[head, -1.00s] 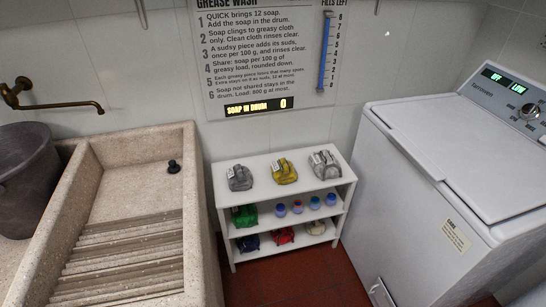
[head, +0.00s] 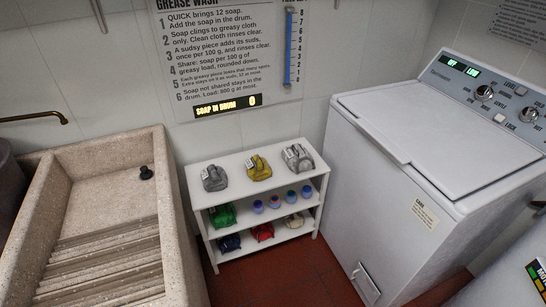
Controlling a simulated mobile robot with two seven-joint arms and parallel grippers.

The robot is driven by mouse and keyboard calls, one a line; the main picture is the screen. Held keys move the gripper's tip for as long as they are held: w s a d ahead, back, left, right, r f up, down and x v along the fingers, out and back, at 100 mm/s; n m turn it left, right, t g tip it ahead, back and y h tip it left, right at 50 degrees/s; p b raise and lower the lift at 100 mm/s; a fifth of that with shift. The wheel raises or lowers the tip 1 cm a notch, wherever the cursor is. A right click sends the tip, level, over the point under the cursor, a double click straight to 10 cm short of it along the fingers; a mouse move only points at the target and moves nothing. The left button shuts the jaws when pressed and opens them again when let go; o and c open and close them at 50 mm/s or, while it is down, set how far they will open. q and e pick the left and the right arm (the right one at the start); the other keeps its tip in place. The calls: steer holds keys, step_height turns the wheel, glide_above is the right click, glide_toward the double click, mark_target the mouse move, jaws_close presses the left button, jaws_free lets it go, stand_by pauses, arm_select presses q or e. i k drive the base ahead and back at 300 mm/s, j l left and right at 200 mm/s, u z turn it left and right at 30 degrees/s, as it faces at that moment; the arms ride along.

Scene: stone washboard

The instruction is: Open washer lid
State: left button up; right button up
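The washer (head: 375,185) is a white top-loading machine at the right of the head view. Its lid (head: 440,130) lies flat and shut on top, with a lip at its front left edge. The control panel (head: 490,90) at the back has knobs and a lit display (head: 456,66) that reads "OFF" and "LOW". Neither of my grippers shows in the head view.
A white shelf (head: 257,169) left of the washer holds cloth bundles and several small jars. A stone washboard sink (head: 105,215) stands at the left. Red floor (head: 290,280) is clear in front of the shelf. A sign hangs above.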

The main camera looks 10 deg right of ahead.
mark_target(459, 151)
steer(key=k+l+z, duration=0.1)
steer(key=z, duration=0.35)
steer(key=l+z, duration=0.15)
steer(key=z, duration=0.35)
